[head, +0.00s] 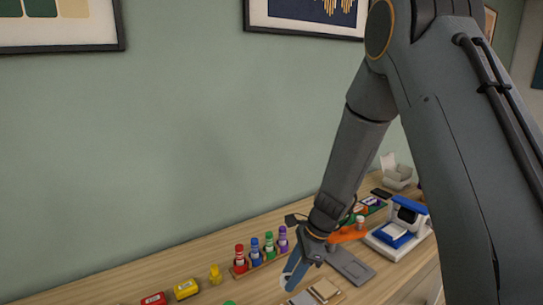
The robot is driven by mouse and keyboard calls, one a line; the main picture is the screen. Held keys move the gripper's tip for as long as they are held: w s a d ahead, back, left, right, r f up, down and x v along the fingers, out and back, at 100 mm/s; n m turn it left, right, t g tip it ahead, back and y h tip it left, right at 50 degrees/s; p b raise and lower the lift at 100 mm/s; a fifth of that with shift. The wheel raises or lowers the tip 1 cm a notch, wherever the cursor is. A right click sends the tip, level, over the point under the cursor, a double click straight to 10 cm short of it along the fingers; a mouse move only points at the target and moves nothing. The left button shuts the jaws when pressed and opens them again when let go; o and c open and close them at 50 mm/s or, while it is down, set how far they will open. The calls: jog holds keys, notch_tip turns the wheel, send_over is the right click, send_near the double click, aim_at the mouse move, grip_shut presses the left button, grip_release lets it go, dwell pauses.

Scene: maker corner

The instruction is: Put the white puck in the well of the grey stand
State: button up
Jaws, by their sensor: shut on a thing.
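My gripper (293,273) is low over the wooden bench, pointing down, with blue fingers. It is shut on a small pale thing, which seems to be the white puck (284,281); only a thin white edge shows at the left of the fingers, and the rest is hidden. A flat grey piece (351,266) lies on the bench just right of my gripper. It may be part of the grey stand, but I cannot make out a well.
A rack of several coloured bottles (261,253) stands left of my gripper. A yellow figure (216,275), a yellow car (186,289) and a red car (154,299) are farther left. A wooden tray (320,293) is close right. A blue-and-white machine (399,232) and orange part (348,234) stand right.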

jog(key=shift+w+d+f+n+g, duration=0.15)
jog(key=shift+d+n+g, duration=0.1)
jog(key=shift+n, duration=0.35)
jog(key=shift+w+d+f+n+g, duration=0.15)
jog(key=shift+n+g, duration=0.1)
jog(key=shift+n, duration=0.35)
jog(key=d+n, duration=0.1)
jog(key=n, duration=0.1)
jog(key=d+f+n+g+h, duration=0.1)
jog(key=n, duration=0.1)
jog(key=w+d+n+g, duration=0.1)
jog(key=d+n, duration=0.1)
jog(key=shift+w+f+h+b, duration=0.1)
jog(key=shift+f+h+b, duration=0.05)
jog(key=shift+h+b, duration=0.2)
jog(key=d+n+h, duration=0.1)
jog(key=d+n, duration=0.2)
jog(key=w+d+n+g+h, duration=0.1)
jog(key=d+n, duration=0.2)
jog(key=d+n+h, duration=0.1)
jog(key=d+n, duration=0.1)
jog(key=d, duration=0.1)
jog(key=shift+w+f+n, duration=0.25)
jog(key=shift+w+n, duration=0.05)
jog(key=shift+n, duration=0.1)
jog(key=shift+d, duration=0.1)
